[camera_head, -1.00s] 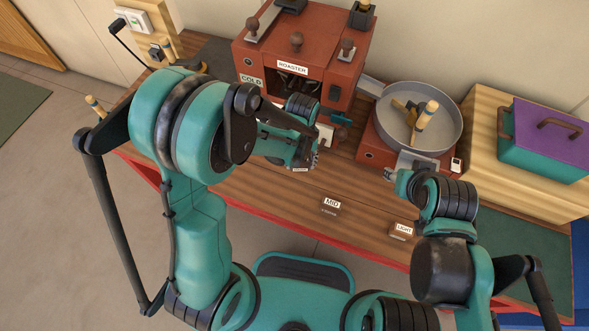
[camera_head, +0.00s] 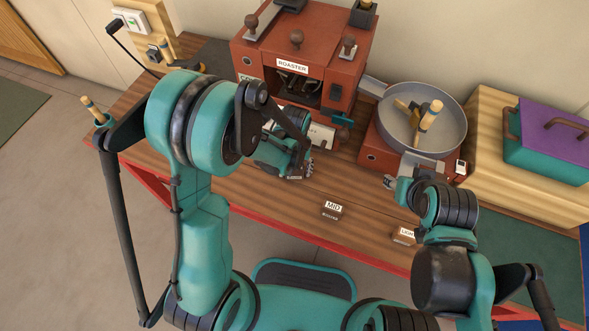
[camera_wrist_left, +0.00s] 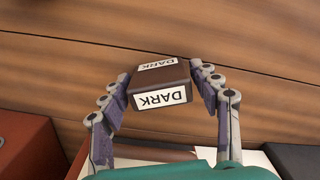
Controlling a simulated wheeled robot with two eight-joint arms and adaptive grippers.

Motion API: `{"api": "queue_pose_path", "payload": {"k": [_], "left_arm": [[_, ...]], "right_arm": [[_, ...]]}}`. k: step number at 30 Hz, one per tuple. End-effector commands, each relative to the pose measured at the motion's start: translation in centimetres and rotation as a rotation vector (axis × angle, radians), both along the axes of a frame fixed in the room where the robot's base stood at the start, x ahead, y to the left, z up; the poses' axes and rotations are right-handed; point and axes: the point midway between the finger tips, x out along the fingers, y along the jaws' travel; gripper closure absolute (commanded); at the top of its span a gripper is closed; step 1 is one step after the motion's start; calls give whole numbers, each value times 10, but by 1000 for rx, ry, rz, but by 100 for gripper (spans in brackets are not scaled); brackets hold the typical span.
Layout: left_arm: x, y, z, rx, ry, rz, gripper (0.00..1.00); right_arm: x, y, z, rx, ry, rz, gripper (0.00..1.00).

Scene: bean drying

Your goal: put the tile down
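The tile is a small dark brown block with white DARK labels (camera_wrist_left: 163,97), seen in the left wrist view. The two fingers of my left gripper (camera_wrist_left: 160,72) lie on either side of it, with their tips against its sides. In the head view my left gripper (camera_head: 300,172) is low over the wooden worktop in front of the roaster, with the tile mostly hidden. I cannot tell whether the tile touches the wood. My right gripper (camera_head: 392,183) is in front of the round pan, its fingers too small to read.
A MID tile (camera_head: 331,210) and a LIGHT tile (camera_head: 404,236) lie on the worktop (camera_head: 255,202). The red roaster (camera_head: 300,50) stands behind my left gripper. The round pan (camera_head: 459,130) with a wooden-handled tool is to the right. Bare wood lies left of the MID tile.

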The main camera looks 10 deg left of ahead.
Motion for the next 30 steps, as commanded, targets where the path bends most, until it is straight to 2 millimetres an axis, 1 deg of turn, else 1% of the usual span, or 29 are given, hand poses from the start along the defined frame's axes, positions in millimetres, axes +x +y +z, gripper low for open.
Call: {"api": "queue_pose_path", "payload": {"k": [9, 12, 14, 17, 21, 24, 27, 30], "left_arm": [[0, 0, 1, 0, 0, 0, 28], [0, 0, 6, 0, 0, 0, 28], [0, 0, 15, 0, 0, 0, 28], [0, 0, 35, 0, 0, 0, 28], [0, 0, 69, 0, 0, 0, 28], [0, 0, 90, 0, 0, 0, 28], [0, 0, 106, 0, 0, 0, 28], [0, 0, 117, 0, 0, 0, 28]], "right_arm": [[0, 0, 1, 0, 0, 0, 60], [0, 0, 6, 0, 0, 0, 60], [0, 0, 10, 0, 0, 0, 60], [0, 0, 19, 0, 0, 0, 60], [0, 0, 33, 0, 0, 0, 60], [0, 0, 41, 0, 0, 0, 60], [0, 0, 47, 0, 0, 0, 60], [0, 0, 51, 0, 0, 0, 60]]}}
